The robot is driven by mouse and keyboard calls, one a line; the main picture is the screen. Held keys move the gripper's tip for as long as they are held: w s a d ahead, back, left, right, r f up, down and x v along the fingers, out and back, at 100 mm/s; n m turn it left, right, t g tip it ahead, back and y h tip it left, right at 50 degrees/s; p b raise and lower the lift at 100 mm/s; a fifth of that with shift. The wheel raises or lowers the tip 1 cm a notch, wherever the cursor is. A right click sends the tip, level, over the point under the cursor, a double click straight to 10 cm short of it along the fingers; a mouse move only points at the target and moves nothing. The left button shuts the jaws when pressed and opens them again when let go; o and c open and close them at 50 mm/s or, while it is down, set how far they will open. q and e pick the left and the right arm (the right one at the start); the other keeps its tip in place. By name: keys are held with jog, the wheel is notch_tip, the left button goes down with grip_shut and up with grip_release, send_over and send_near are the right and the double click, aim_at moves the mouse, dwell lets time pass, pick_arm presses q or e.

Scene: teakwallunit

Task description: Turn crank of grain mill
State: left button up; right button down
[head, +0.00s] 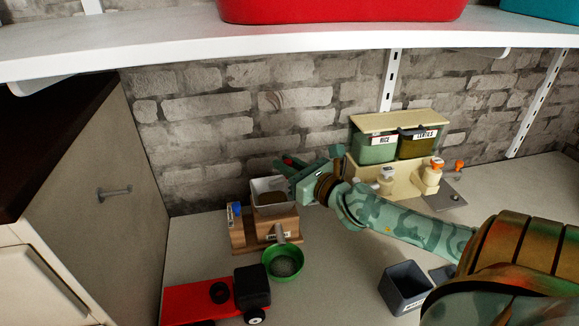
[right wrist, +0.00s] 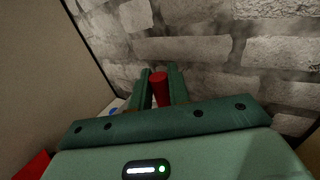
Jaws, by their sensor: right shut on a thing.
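The grain mill (head: 243,237) stands on the worktop below the brick wall. It has a wooden body and a pale square hopper with brown grain inside. A green bowl (head: 268,268) with grey-brown contents sits under its spout. My right gripper (head: 285,165) reaches in from the right, behind and above the hopper. In the right wrist view its fingers are shut around the red crank knob (right wrist: 160,88). The rest of the crank is mostly hidden behind the gripper and hopper. My left gripper is not in view.
A red and black toy-like vehicle (head: 208,296) lies front left of the mill. A dark open box (head: 405,287) is on the right. A dispenser with rice (head: 374,149) and lentil bins stands behind my arm. A white shelf (head: 300,40) overhangs; a cabinet (head: 90,190) flanks the left.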

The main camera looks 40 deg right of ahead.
jog(key=shift+w+n+y, duration=0.15)
jog(key=shift+n+y, duration=0.3)
jog(key=shift+y, duration=0.25)
jog(key=shift+w+n+y, duration=0.15)
jog(key=shift+n+y, duration=0.3)
jog(key=shift+y, duration=0.25)
jog(key=c, duration=1.4)
grip_release()
jog(key=shift+w, duration=0.1)
jog(key=v, duration=1.1)
jog(key=p+v, duration=0.1)
jog(key=v, duration=0.4)
jog(key=shift+d+r, duration=0.1)
jog(key=shift+r, duration=0.15)
